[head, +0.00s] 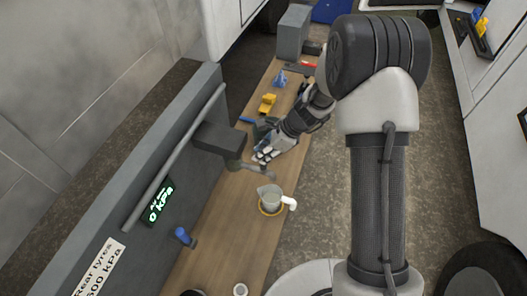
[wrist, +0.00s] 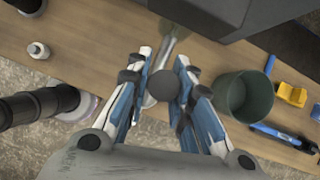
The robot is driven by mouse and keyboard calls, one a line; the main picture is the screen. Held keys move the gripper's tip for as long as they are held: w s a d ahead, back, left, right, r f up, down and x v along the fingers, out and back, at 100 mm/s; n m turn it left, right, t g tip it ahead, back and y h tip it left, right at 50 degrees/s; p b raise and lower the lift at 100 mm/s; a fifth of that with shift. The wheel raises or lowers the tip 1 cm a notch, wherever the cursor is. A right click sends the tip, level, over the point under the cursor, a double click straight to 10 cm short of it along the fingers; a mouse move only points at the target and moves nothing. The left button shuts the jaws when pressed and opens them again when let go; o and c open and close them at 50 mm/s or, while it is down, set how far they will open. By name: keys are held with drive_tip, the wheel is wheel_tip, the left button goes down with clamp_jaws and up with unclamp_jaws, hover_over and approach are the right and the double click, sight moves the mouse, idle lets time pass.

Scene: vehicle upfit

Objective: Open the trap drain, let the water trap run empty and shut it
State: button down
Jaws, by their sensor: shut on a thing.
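The water trap (head: 236,163) hangs under a dark block on the panel, its inside too small to read. A grey drain lever (head: 258,169) reaches out from its foot toward the right. In the wrist view, the grey lever (wrist: 172,45) ends in a dark round knob (wrist: 164,86) between my fingers. My gripper (head: 265,154) is shut on this knob; the fingers also show in the wrist view (wrist: 164,90). I cannot tell if water is running.
A dark green cup (wrist: 245,95), a yellow part (wrist: 292,94) and a blue tool (wrist: 280,133) lie beyond my gripper on the wooden bench (head: 215,235). The gauge (head: 158,205) reads 0 kPa.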

drive_tip(key=c, duration=1.4)
unclamp_jaws()
drive_tip(key=v, duration=1.2)
drive_tip(key=s+d+f+n+t+h+b, duration=0.1)
drive_tip(key=s+d+f+n+h+b, duration=0.1)
drive_tip(key=s+n+b, duration=0.4)
drive_tip(key=s+d+f+n+t+h+b, duration=0.1)
drive_tip(key=s+f+n+b, duration=0.4)
drive_tip(key=s+b, duration=0.6)
drive_tip(key=s+d+f+n+t+h+b, duration=0.1)
drive_tip(key=s+d+f+n+h+b, duration=0.2)
drive_tip(key=s+n+b, duration=0.5)
drive_tip(key=shift+s+d+f+n+t+b, duration=0.2)
drive_tip(key=shift+s+d+n+t+b, duration=0.2)
drive_tip(key=shift+s+d+b, duration=0.8)
